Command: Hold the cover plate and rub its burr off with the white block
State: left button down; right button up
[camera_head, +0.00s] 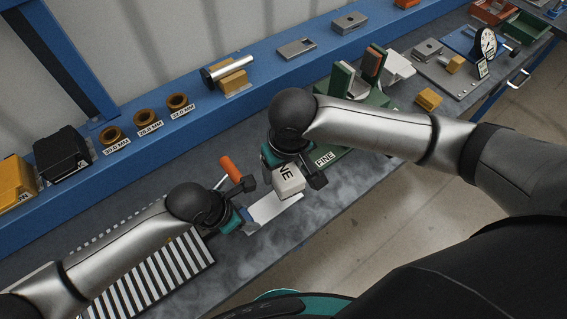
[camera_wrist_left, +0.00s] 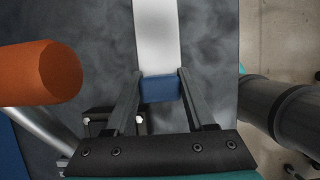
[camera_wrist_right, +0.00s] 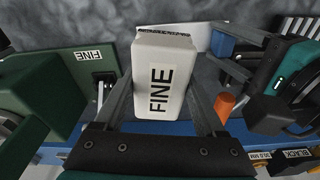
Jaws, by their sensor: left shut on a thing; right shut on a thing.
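The cover plate (camera_head: 277,211) is a flat, pale metal strip with a blue end piece (camera_wrist_left: 160,88). My left gripper (camera_head: 246,213) is shut on the blue end, and the plate extends away from the fingers in the left wrist view (camera_wrist_left: 157,40). The white block (camera_head: 289,182), marked FINE, is held in my right gripper (camera_head: 291,179), which is shut on its sides. In the right wrist view the block (camera_wrist_right: 158,80) is at the plate's end and covers part of it. I cannot tell whether they touch.
An orange handle (camera_head: 231,168) lies close behind my left gripper. A striped board (camera_head: 160,270) is at the left front. A green fixture labelled FINE (camera_head: 340,153) stands right of the block. A blue rail (camera_head: 200,108) with rings and parts runs along the back. The bench's front edge is close.

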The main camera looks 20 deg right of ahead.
pick_arm(q)
jog(key=shift+f, duration=0.1)
pick_arm(e)
jog(key=shift+f+m, duration=1.35)
jog(key=shift+m, duration=0.05)
pick_arm(q)
jog(key=shift+s, duration=0.1)
pick_arm(e)
jog(key=shift+s, duration=0.1)
pick_arm(q)
jog(key=shift+a, duration=0.1)
pick_arm(e)
jog(key=shift+f, duration=2.55)
jog(key=o, duration=0.9)
jog(key=shift+c, duration=0.2)
pick_arm(q)
jog(key=shift+f, duration=0.1)
pick_arm(e)
jog(key=c, duration=0.9)
jog(key=shift+o, duration=0.2)
